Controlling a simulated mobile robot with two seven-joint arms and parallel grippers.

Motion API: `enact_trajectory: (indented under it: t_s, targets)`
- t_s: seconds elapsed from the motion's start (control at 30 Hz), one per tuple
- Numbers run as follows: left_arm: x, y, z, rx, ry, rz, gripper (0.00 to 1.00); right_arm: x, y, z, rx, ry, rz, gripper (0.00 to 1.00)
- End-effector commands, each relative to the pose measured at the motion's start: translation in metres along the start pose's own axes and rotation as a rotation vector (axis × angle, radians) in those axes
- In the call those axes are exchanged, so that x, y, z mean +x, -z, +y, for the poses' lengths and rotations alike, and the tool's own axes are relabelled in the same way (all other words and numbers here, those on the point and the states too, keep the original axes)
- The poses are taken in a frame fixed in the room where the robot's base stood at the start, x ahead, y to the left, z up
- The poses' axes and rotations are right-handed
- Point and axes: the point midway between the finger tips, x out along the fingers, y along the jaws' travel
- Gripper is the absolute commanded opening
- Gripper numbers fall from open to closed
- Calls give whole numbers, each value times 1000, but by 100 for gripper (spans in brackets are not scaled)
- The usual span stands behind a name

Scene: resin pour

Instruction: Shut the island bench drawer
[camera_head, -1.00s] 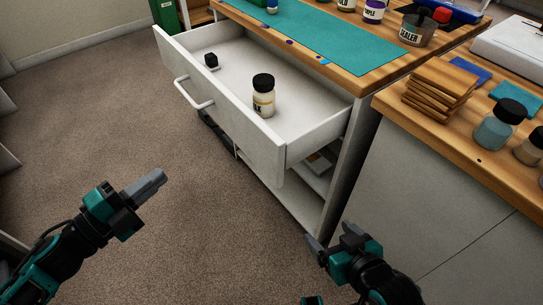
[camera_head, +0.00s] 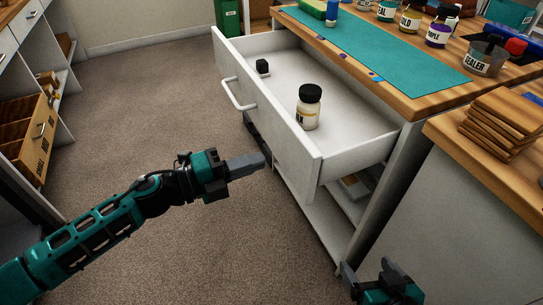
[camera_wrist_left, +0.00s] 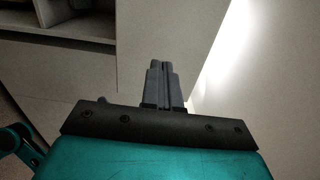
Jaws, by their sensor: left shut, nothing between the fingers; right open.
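The white island bench drawer (camera_head: 262,112) stands pulled out, with a white bar handle (camera_head: 236,98) on its front. My right gripper (camera_head: 350,280) is open and empty at the bottom edge, partly out of frame.
The bench top (camera_head: 420,95) carries a teal mat (camera_head: 375,50), several labelled jars and a sealer cup (camera_head: 485,55). A second worktop (camera_head: 460,135) with stacked wooden pieces (camera_head: 502,125) is at right. Shelving with a wooden drawer (camera_head: 35,140) stands at left. Carpet between is clear.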

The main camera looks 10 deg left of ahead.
Motion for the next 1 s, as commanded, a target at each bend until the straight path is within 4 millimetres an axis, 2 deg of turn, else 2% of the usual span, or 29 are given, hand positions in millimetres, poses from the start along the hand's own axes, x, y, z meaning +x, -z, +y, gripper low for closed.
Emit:
enact_trajectory:
  t_s: [0.1,0.3,0.83,1.0]
  targets:
    - [21,0,0,2,2,0,0,1,-2,0,0,1,-1,84]
    - [40,0,0,1,1,-1,0,2,-2,0,-1,2,-2,84]
    - [46,0,0,-1,0,-1,0,1,-2,1,-8,3,-3,84]
    - [60,0,-2,0,3,0,0,-1,2,1,-8,2,0,84]
